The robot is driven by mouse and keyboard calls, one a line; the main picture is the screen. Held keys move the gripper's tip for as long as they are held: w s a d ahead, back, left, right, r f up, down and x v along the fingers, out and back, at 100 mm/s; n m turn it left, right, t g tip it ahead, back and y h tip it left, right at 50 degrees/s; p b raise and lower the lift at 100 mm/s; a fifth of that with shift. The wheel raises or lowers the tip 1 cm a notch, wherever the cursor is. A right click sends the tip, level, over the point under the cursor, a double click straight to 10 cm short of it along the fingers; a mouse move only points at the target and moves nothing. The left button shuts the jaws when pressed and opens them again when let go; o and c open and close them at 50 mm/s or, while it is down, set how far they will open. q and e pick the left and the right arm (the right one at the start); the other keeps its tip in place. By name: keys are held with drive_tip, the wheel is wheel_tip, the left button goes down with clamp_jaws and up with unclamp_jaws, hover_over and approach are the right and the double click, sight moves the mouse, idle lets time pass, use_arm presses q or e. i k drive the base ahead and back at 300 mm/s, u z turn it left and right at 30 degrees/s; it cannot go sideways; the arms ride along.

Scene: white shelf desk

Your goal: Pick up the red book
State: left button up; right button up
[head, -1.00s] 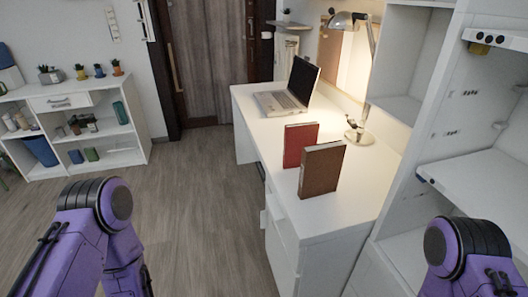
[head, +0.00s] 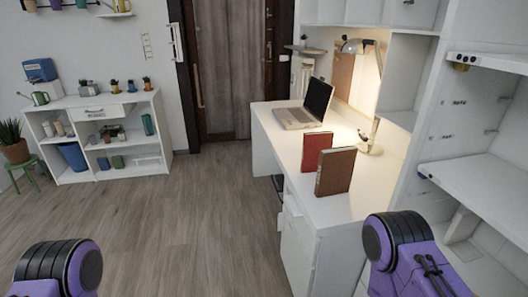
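The red book (head: 316,150) stands upright on the white desk (head: 288,143), in the middle of the head view to the right. A brown book (head: 336,172) stands upright in front of it and covers part of its right side. My purple left arm shows at the bottom left and my purple right arm at the bottom right, both well short of the books. Neither gripper shows in the head view.
A laptop (head: 308,108) and a lit lamp (head: 368,95) stand on the desk behind the books. White shelves (head: 490,185) rise on the right. A low white shelf unit (head: 100,105) stands at the far left. The wooden floor (head: 190,220) between is clear.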

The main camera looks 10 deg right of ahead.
sight(312, 142)
drive_tip(key=u, duration=1)
drive_tip(key=i, duration=2.6)
drive_tip(key=z, duration=3.75)
